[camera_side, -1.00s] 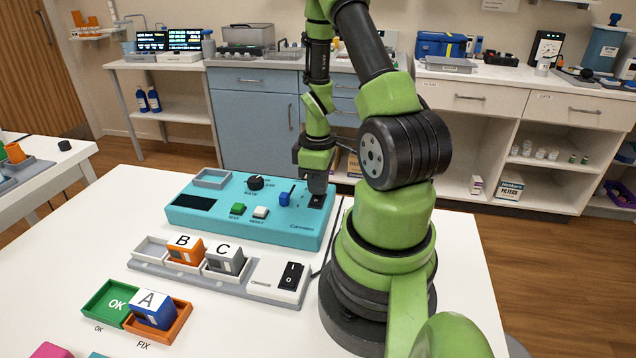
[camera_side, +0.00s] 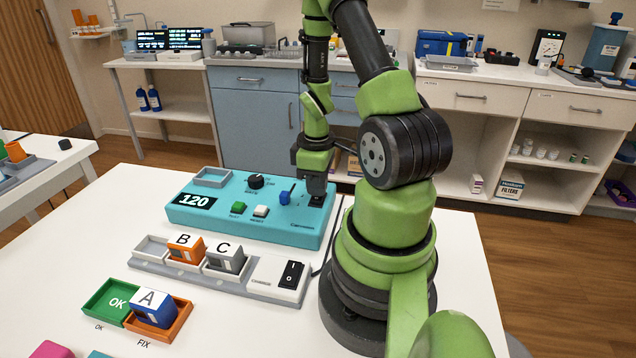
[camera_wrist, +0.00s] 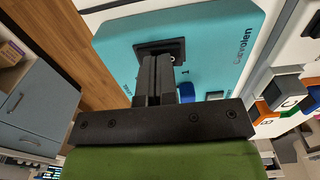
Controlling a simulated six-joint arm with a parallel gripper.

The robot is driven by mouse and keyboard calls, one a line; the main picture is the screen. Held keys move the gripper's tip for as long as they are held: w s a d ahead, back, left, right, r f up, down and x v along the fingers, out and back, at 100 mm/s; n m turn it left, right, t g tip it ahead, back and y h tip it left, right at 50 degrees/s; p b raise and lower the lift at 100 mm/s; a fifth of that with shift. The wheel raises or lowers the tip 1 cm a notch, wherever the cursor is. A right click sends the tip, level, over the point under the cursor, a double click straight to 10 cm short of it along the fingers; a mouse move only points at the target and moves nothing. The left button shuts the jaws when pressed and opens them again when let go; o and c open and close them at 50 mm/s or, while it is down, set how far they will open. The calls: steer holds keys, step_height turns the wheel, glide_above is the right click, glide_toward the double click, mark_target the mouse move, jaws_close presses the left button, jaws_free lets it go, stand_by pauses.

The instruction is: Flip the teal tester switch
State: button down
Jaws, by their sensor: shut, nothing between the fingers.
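The teal tester (camera_side: 270,229) lies on the white table, and its display (camera_side: 196,201) is lit with "120". My gripper (camera_side: 317,198) is shut and empty, pointing down at the black switch (camera_side: 312,204) at the tester's right end. The fingers hide most of the switch in the side view. In the wrist view my shut fingertips (camera_wrist: 158,62) are at the black switch plate (camera_wrist: 150,48) on the teal top (camera_wrist: 215,30). I cannot tell whether they touch the rocker.
The tester also has a black knob (camera_side: 256,182), a blue lever (camera_side: 285,197), a green button (camera_side: 237,208) and a white button (camera_side: 261,211). In front are a grey rack (camera_side: 180,271) with blocks B and C, a white rocker unit (camera_side: 265,277) and an orange tray (camera_side: 180,322) with block A.

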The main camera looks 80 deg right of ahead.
steer(key=shift+r, duration=0.2)
step_height(320, 180, up, 14)
steer(key=d, duration=0.1)
steer(key=shift+d+f, duration=0.2)
steer(key=shift+d, duration=0.2)
stand_by(0.6)
